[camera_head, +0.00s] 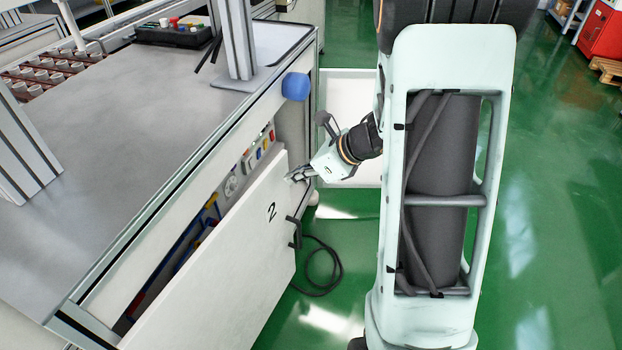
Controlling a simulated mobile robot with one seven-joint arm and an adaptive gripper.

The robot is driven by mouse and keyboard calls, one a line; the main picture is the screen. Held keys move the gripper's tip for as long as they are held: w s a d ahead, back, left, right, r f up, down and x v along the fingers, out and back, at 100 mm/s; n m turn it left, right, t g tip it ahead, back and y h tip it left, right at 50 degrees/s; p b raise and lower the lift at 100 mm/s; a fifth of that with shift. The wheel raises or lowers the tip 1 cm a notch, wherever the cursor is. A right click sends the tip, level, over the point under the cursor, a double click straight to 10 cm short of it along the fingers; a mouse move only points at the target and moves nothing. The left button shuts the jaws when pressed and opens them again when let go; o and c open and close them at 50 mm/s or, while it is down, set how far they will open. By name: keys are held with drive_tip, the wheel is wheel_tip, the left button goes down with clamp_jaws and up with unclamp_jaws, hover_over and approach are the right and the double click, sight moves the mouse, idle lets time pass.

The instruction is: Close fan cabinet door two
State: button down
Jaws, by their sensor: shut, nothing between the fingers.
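The cabinet door marked "2" (225,262) is a white panel on the side of the grey bench. It stands partly open, with a gap along its top edge that shows the inside (205,215) with coloured parts. A dark handle (294,232) sits at its right edge. My gripper (290,178) is shut and empty at the door's upper right corner, close to its edge. I cannot tell whether the fingertips touch the door. The lower part of the door runs out of view.
A second white panel (350,110) stands behind my wrist. A black cable (322,270) lies on the green floor (550,230). The floor to the right is clear, with a red cabinet (606,30) far off.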

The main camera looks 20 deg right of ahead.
drive_tip(key=shift+w+a, duration=0.55)
